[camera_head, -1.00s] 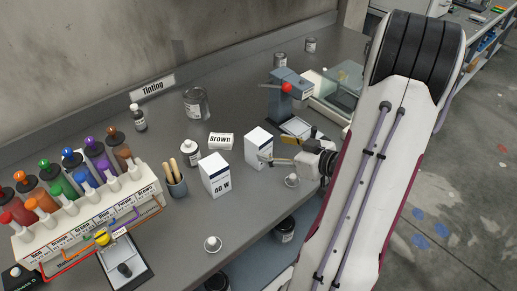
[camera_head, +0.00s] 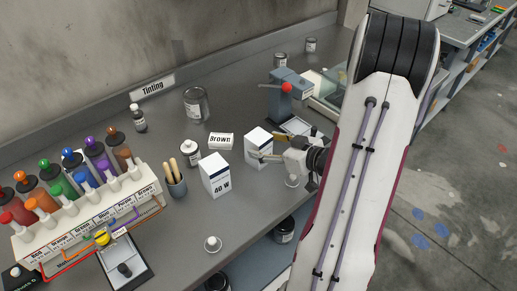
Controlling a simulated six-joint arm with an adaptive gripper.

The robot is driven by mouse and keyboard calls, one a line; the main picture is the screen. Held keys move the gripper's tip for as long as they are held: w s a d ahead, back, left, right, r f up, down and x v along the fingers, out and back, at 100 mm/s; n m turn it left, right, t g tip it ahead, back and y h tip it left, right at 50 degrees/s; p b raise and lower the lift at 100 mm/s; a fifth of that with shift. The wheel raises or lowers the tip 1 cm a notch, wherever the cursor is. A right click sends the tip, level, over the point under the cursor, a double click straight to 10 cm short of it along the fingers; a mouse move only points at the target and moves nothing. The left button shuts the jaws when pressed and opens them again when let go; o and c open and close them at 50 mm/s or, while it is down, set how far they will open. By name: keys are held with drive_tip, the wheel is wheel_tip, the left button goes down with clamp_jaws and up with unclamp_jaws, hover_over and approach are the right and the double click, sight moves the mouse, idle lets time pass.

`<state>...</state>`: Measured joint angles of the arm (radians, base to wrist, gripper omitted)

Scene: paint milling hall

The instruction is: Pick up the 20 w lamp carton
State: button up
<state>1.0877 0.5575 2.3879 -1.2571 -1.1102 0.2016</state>
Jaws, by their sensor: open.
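A white carton with a dark top edge (camera_head: 256,138) stands upright on the grey bench, with my gripper in front of it. Its lower front is partly hidden by a finger and I cannot read its label. A second white carton (camera_head: 215,177) stands to its left, nearer the camera; its label ends in "0 W" and its first digit is hard to read. My gripper (camera_head: 268,147) is open at the right side of the first carton. One finger overlaps the carton's front in the picture and the other shows at its right; I cannot tell whether they touch it.
A grey press with a red knob (camera_head: 284,95) stands behind. A lamp bulb (camera_head: 212,244) lies near the front edge.

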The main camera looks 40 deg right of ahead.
drive_tip(key=shift+x, duration=1.55)
drive_tip(key=c, duration=1.2)
